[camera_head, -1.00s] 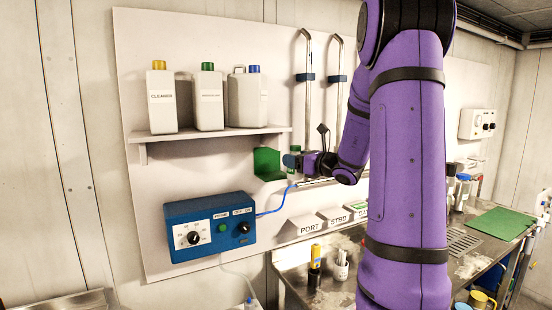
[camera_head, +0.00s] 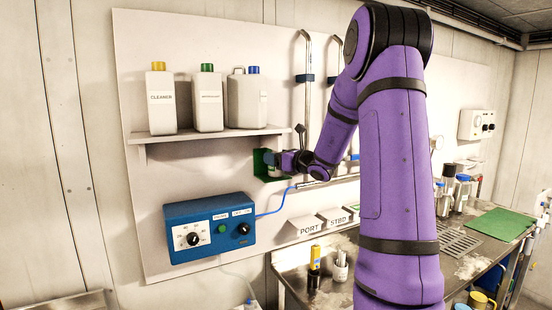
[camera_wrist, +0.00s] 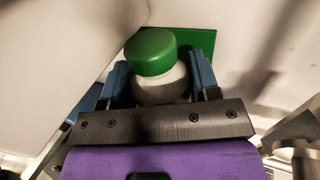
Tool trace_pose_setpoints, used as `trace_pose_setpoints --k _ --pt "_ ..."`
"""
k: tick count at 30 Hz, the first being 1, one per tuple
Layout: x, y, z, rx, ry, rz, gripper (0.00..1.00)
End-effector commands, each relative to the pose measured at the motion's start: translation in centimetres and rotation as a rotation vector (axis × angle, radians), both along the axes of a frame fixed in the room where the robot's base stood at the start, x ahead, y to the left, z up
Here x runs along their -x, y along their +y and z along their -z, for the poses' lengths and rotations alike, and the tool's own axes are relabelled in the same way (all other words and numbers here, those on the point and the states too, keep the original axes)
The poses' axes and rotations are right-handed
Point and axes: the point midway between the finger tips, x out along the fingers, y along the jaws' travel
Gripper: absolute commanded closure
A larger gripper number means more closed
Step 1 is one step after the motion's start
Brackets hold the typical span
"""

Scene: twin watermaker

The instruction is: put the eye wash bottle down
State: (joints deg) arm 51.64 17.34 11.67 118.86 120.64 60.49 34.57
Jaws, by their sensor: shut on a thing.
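The eye wash bottle (camera_wrist: 158,88), pale with a green cap, sits between the two blue fingers of my gripper (camera_wrist: 160,85) in the wrist view. My gripper is shut on it. In the head view my gripper (camera_head: 275,162) is at the green wall bracket (camera_head: 259,164), below the right end of the shelf. The green bracket also shows behind the bottle in the wrist view (camera_wrist: 205,42). The bottle is mostly hidden by the gripper in the head view. I cannot tell whether its base touches the bracket.
A shelf (camera_head: 215,134) with several white bottles is just above and left of my gripper. A blue control box (camera_head: 208,228) with a blue tube is below. Vertical metal pipes (camera_head: 307,90) stand to the right. A steel counter (camera_head: 330,285) lies lower right.

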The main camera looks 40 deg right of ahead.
Motion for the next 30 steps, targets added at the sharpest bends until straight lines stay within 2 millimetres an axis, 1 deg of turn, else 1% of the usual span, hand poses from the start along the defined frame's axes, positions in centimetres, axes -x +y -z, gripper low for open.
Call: trace_pose_setpoints --k 2,3,5,6,17,20,23,30 --pt "0.0 0.0 0.2 -0.001 0.000 0.000 0.77" --pt "0.0 0.0 0.3 -0.001 0.001 0.000 0.41" --pt "0.0 0.0 0.3 0.000 0.000 0.000 0.28" --pt "0.0 0.0 0.3 0.000 0.000 0.000 0.18" --pt "0.2 -0.1 -0.1 0.001 0.000 0.001 0.18" --pt "1.2 -0.2 0.0 0.000 0.001 0.003 0.18" --pt "2.9 -0.5 0.0 0.001 0.001 0.004 0.18" --pt "7.7 -1.1 0.0 -0.001 0.000 0.003 0.18"
